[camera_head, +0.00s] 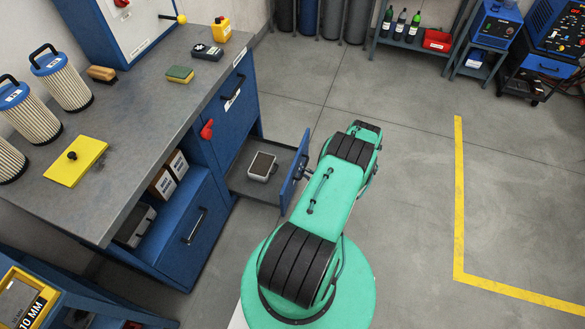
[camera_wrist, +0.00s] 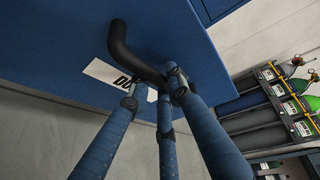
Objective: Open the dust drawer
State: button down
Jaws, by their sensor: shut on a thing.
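The dust drawer (camera_head: 293,176) stands well out from the blue bench cabinet in the head view, its inside showing. A small grey box with a dark top (camera_head: 262,166) lies in it. In the wrist view, the blue drawer front (camera_wrist: 60,40) has a white label (camera_wrist: 104,74), partly hidden, reading "DU". My gripper (camera_wrist: 155,88) is shut on the black bar handle (camera_wrist: 122,45) near its lower end.
A blue cabinet drawer (camera_head: 190,228) sits closer to the camera, beside an open shelf with cartons (camera_head: 163,183). A red knob (camera_head: 207,129) is on the cabinet face.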

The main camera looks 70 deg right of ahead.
jog(key=shift+s, duration=1.4)
jog(key=c, duration=1.6)
grip_release()
jog(key=shift+s, duration=0.1)
jog(key=shift+v, duration=5.95)
